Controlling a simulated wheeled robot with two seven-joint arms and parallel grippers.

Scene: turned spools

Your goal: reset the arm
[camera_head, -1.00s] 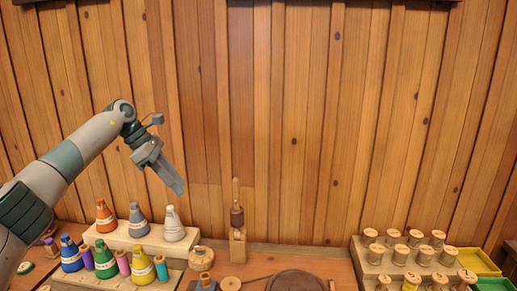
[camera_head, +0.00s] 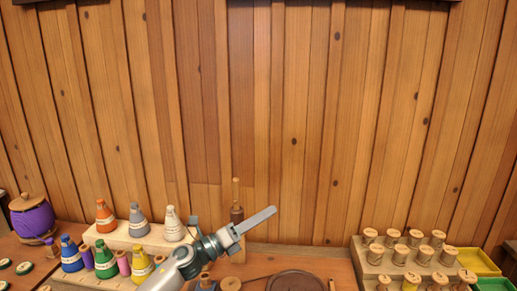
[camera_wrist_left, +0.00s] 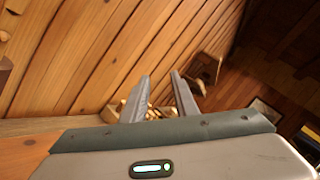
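My left gripper (camera_head: 271,211) is in the air above the workbench, near the middle of the head view, pointing right and slightly up. Its two fingers look overlapped there. In the left wrist view the gripper (camera_wrist_left: 160,77) has its two grey fingers apart, with nothing between them. My left forearm hides part of the bench and of the yellow bottle (camera_head: 146,281). My right gripper is in neither view.
A wooden tool stand (camera_head: 236,196) is behind the gripper. A stepped rack of spools (camera_head: 364,260) and yellow (camera_head: 480,263) and green trays stand at right.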

